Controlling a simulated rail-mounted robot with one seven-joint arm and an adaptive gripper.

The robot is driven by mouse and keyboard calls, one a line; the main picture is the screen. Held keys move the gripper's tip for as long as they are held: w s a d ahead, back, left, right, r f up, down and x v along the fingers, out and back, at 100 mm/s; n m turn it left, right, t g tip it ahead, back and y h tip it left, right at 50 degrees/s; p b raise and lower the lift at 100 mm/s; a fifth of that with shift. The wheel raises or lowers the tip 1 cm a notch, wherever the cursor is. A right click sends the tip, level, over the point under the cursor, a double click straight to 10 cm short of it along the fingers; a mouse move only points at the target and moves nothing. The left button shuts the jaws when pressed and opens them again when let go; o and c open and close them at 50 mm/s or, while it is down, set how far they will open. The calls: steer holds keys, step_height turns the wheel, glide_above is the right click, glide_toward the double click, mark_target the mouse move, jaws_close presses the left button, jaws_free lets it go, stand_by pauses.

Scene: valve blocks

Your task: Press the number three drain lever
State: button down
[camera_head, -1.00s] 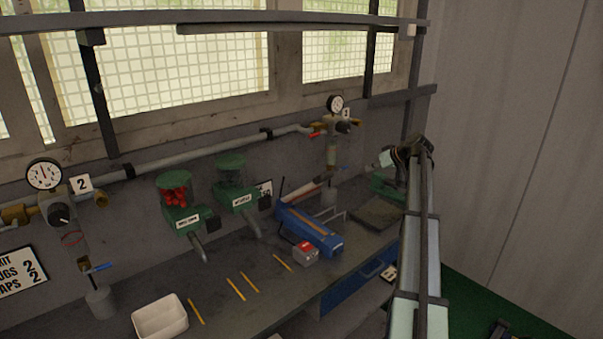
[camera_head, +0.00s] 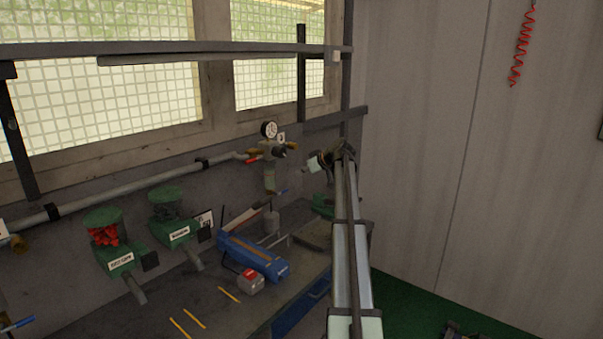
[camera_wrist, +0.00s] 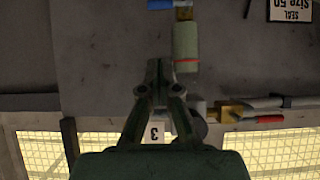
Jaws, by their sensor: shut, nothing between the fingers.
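The number three valve block (camera_head: 271,151) is on the wall pipe, with a round gauge and a "3" plate (camera_head: 281,137). The plate shows upside down in the wrist view (camera_wrist: 155,132). The blue drain lever (camera_head: 281,191) is under the block's bowl (camera_head: 269,178). In the wrist view the lever (camera_wrist: 160,4) is cut off by the top edge, beside a brass fitting (camera_wrist: 184,13). The pale green bowl (camera_wrist: 187,48) has a red ring. My gripper (camera_wrist: 157,66) is shut and empty. Its tips appear left of the bowl, apart from the lever in the picture.
A red-handled valve (camera_wrist: 270,119) is beside the block.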

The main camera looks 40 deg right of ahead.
steer(key=w+a+f+p, duration=0.1)
steer(key=w+f+p, duration=0.3)
steer(key=w+f, duration=0.2)
step_height(320, 180, down, 2)
steer(key=shift+w+a+f, duration=0.1)
steer(key=shift+w+a, duration=0.1)
steer(key=shift+w, duration=0.2)
steer(key=shift+d+f+y, duration=0.1)
steer(key=shift+y, duration=0.2)
